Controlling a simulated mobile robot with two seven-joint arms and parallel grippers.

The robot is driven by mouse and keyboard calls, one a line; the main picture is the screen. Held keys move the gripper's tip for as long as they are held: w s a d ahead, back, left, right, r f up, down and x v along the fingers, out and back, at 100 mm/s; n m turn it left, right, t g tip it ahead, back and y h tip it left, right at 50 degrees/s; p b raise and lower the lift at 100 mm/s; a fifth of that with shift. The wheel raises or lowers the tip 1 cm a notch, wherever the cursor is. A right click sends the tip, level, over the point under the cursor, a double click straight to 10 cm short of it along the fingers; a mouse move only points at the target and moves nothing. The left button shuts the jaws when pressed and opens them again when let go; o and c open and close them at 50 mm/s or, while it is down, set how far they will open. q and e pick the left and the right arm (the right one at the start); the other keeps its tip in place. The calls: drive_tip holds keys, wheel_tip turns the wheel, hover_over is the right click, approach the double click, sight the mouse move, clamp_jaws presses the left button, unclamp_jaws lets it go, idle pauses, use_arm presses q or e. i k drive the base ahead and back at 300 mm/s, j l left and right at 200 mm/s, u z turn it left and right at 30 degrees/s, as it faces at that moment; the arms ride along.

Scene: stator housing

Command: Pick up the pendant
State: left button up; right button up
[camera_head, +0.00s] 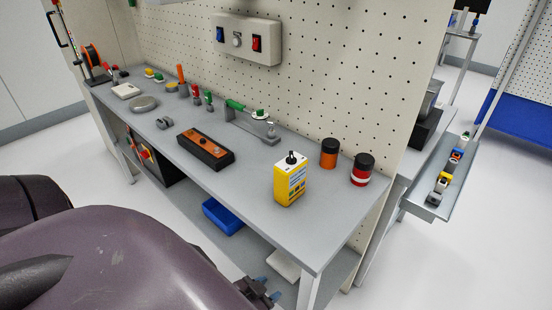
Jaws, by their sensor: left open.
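A long orange-and-black control box with buttons (205,150) lies flat on the grey workbench, left of the middle. A yellow box with a black knob on top and a printed front (289,180) stands upright on the bench near its right end. I cannot tell for certain which of the two is the pendant. My left gripper (265,291) shows small at the bottom edge, below and in front of the bench, partly hidden by my arm. It is open and apart from both boxes. My right gripper is not in view.
The workbench (245,188) has free room between the two boxes and along its front edge. An orange-and-black jar (329,153) and a red-and-black jar (362,170) stand at the right. A blue bin (222,216) is on the shelf below. A perforated panel (335,80) rises behind.

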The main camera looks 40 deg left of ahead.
sight(288, 187)
drive_tip(key=j, duration=0.9)
drive_tip(key=k+j, duration=0.15)
drive_tip(key=j, duration=0.7)
